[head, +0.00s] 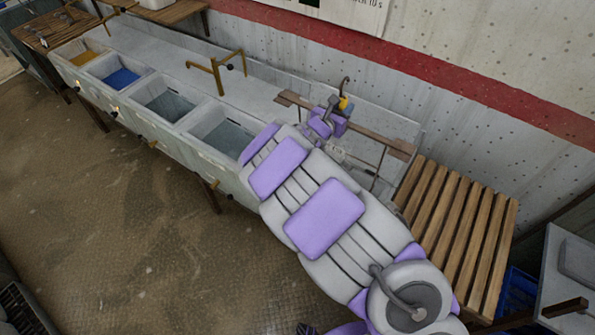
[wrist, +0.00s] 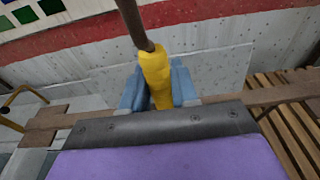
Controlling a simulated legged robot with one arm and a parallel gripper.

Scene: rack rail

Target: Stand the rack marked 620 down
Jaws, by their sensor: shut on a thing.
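A rack with a brown wooden rail (head: 385,140) and thin metal legs is over the right end of the sink unit, partly behind my arm. Its rail also crosses the wrist view (wrist: 268,96), passing behind my gripper. I cannot read a 620 mark on it. A yellow grip (wrist: 155,75) on a brown rod rises at the rail's middle; in the head view the rod ends in a hook (head: 345,82). My gripper (wrist: 159,88) is shut on the yellow grip, one blue-grey finger on each side. Whether the legs touch the surface below is hidden.
The long grey sink unit (head: 180,128) has several basins, one with blue and one with yellow inside. A brass tap (head: 217,75) stands left of the rack. A slatted wooden bench (head: 462,220) is to the right. The wall with a red stripe (head: 430,72) is close behind.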

